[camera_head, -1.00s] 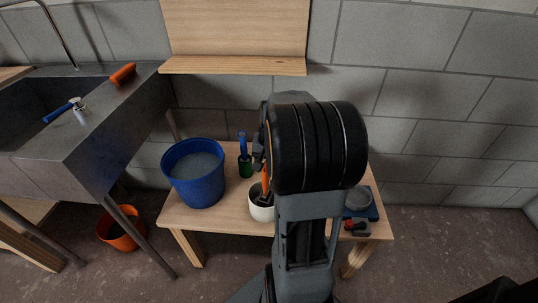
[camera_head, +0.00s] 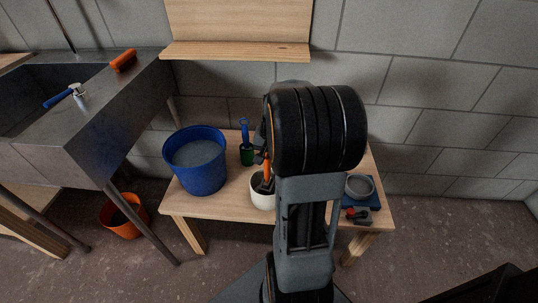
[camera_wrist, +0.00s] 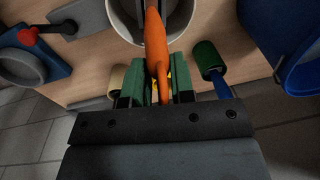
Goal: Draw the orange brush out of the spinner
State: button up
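The orange brush (camera_head: 267,163) stands in a white round pot (camera_head: 261,200), which I take for the spinner, on the low wooden table. The wrist view shows the brush's orange handle (camera_wrist: 155,38) rising from the white pot (camera_wrist: 119,22) towards me. My gripper (camera_wrist: 161,76) has its green-padded fingers on either side of the handle's end. A gap seems to show on each side of the handle, so the fingers look open. In the head view my arm hides most of the gripper and part of the brush.
A blue bucket (camera_head: 197,174) stands left of the pot. A green roller with a blue handle (camera_head: 246,153) stands behind, between them. A blue tray (camera_head: 369,202) with a grey round dish (camera_head: 359,187) is at the right. The wall and wooden shelf (camera_head: 235,51) are behind.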

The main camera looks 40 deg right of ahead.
grip_shut()
jog(key=shift+r, duration=0.2)
jog(key=shift+r+p, duration=3.65)
jog(key=shift+r, duration=0.4)
jog(key=shift+r+p, duration=1.4)
